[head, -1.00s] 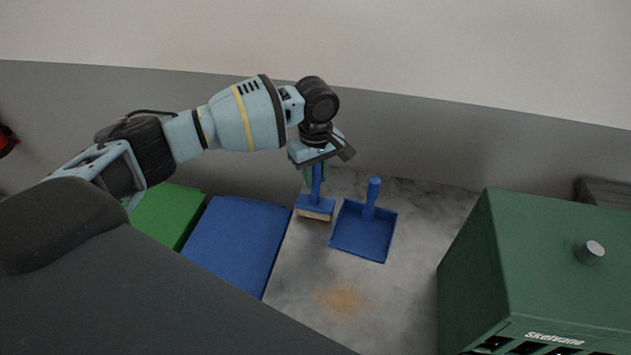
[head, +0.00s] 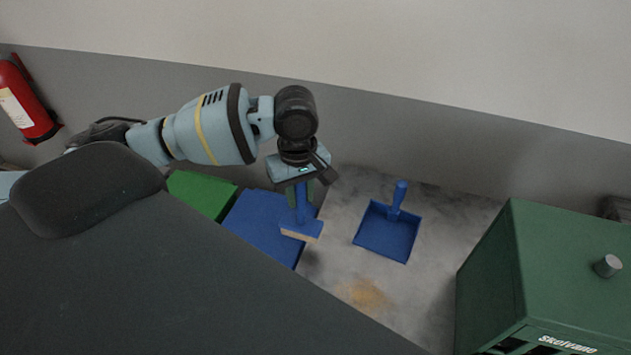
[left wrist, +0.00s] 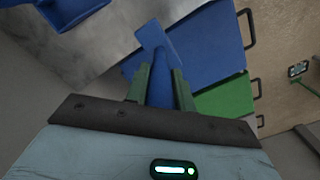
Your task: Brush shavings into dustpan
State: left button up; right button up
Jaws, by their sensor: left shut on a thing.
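My left gripper (head: 303,187) is shut on the handle of a blue hand brush (head: 301,226) with pale bristles. The brush hangs head down, in front of the blue box in the head view. In the left wrist view, the brush (left wrist: 156,45) stands between green fingers (left wrist: 160,85). A blue dustpan (head: 388,234) with an upright handle lies on the grey floor to the right of the brush. Part of the dustpan (left wrist: 75,10) shows at the top left of the left wrist view. A patch of tan shavings (head: 365,295) lies on the floor below the dustpan. My right gripper is not in view.
A blue box (head: 254,220) and a green box (head: 203,193) stand at the left. A large green cabinet (head: 540,260) stands at the right. A red fire extinguisher (head: 27,100) is on the wall at far left. The floor around the shavings is clear.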

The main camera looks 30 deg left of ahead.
pick_arm(q)
jog(key=shift+s+a+r, duration=0.15)
jog(key=shift+s+a, duration=0.05)
jog(key=shift+s, duration=0.55)
jog(key=d+r+m, duration=0.2)
jog(key=d+m, duration=0.6)
jog(key=m, duration=0.3)
jog(key=shift+s+m, duration=0.25)
jog(key=shift+m, duration=0.05)
